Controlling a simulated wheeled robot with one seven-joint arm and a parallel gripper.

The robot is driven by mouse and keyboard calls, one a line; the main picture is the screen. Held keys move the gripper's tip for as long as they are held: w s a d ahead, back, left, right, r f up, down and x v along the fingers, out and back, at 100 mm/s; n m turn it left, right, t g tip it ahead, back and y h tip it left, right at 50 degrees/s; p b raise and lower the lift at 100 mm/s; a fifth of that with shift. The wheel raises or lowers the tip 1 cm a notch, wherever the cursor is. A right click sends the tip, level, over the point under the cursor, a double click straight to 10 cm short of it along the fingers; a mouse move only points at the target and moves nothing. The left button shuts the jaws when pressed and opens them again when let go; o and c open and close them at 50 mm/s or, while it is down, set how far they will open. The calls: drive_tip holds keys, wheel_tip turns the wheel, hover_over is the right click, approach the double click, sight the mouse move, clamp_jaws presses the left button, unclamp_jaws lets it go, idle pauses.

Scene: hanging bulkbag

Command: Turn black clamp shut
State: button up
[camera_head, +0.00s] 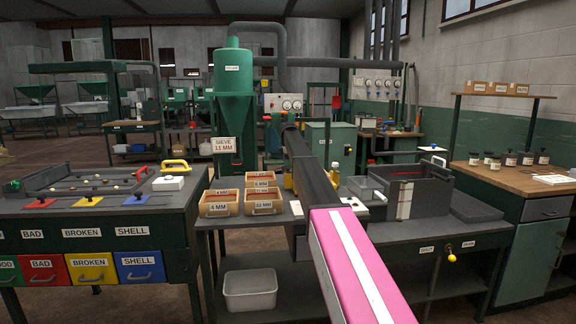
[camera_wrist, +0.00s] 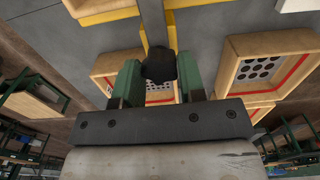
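In the wrist view, a dark, rounded black piece (camera_wrist: 160,66), which looks like the black clamp's handle, sits between the two green fingers of my gripper (camera_wrist: 160,80). A grey bar (camera_wrist: 152,22) runs from it to the top edge. The fingers lie close against both sides of the black piece, with no clear gap, so my gripper looks shut on it. In the head view my own arm hides the gripper, and I cannot make out the clamp there. How far the clamp is turned cannot be told.
Wooden sieve boxes (camera_wrist: 232,70) lie below the gripper; in the head view they stand on the middle table (camera_head: 219,229). A green hopper (camera_head: 233,75) rises behind. A sorting bench (camera_head: 100,216) is at left, a dark bin (camera_head: 432,194) at right.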

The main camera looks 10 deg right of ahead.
drive_tip(key=o, duration=0.4)
drive_tip(key=shift+c, duration=0.2)
drive_tip(key=shift+r, duration=0.1)
wheel_tip(320, 180, up, 11)
drive_tip(key=shift+f, duration=0.2)
